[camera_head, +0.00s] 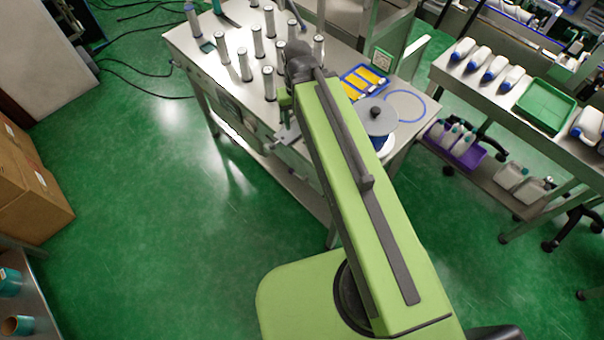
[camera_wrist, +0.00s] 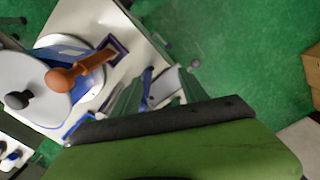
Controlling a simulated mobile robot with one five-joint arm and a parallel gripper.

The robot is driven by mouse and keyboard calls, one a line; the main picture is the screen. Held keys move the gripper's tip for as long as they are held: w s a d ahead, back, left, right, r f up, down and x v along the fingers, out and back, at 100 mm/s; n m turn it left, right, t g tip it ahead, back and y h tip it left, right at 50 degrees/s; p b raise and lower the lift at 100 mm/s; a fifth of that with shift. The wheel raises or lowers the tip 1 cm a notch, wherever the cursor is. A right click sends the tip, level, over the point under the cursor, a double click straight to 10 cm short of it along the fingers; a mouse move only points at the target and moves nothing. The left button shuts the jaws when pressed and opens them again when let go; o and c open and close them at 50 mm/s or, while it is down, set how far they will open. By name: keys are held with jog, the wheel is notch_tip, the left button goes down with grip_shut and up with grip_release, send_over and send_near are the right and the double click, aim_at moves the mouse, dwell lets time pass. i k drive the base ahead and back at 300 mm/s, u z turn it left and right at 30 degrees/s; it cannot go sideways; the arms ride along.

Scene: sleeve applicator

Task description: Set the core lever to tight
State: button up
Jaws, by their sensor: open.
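An orange lever (camera_wrist: 76,74) with a rounded knob end shows in the wrist view, lying across the edge of a pale grey disc (camera_wrist: 30,78) that has a black knob. This looks like the core lever; no setting mark is readable. In the head view the disc (camera_head: 381,120) sits on a blue ring near the bench's right end; my arm crosses in front, and the orange lever is not visible there.
The bench (camera_head: 207,62) carries several upright white cylinders and a blue tray (camera_head: 364,82) with yellow pieces. A second bench with a green tray (camera_head: 545,105) stands at right. Brown boxes (camera_head: 30,190) stand at left. Green floor is clear in front.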

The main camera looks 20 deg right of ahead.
aim_at(292, 171)
jog(key=u, duration=0.15)
jog(key=k, duration=1.05)
jog(key=u, duration=0.35)
jog(key=k, duration=0.8)
jog(key=u, duration=1.1)
jog(key=i, duration=1.1)
jog(key=u, duration=0.45)
jog(key=i, duration=1.85)
jog(key=z, duration=0.45)
